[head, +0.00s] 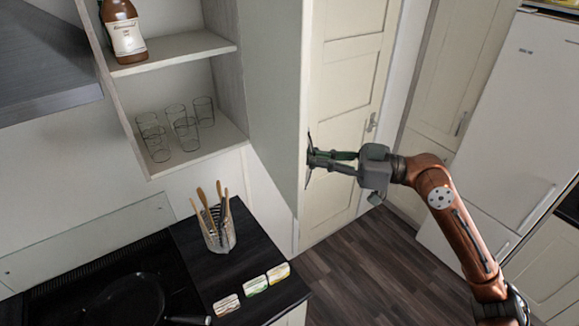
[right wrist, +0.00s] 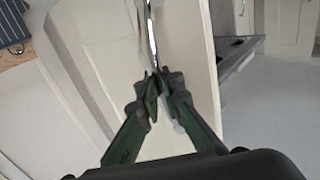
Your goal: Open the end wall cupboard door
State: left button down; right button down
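The cupboard door (head: 272,85) stands swung open to the right of the open shelf compartment (head: 190,150). We look along its inner face, and its free edge is towards the panelled room door. In the right wrist view its outer panelled face (right wrist: 95,60) shows, with a slim metal bar handle (right wrist: 151,35). My right gripper (head: 312,160) is at the door's free edge. Its fingertips (right wrist: 156,84) are closed together around the handle's lower part. In the head view the handle is largely hidden behind the door edge and fingers. My left gripper is not in view.
Shelves hold a brown bottle (head: 123,30) and several glasses (head: 185,130). Below is a dark counter (head: 185,240) with a utensil holder (head: 218,235), small packets (head: 255,285) and a pan (head: 130,300). A panelled door (head: 345,100) is behind the gripper; floor (head: 350,265) is clear.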

jog(key=shift+w+d+f+n+g+b, duration=0.15)
jog(key=shift+w+d+n+g+b, duration=0.3)
jog(key=shift+w+d+g, duration=0.45)
jog(key=shift+s+d, duration=0.1)
jog(key=c, duration=2.5)
grip_release()
jog(key=shift+o, duration=0.2)
jog(key=shift+d, duration=0.1)
jog(key=d, duration=1.2)
jog(key=shift+s, duration=0.4)
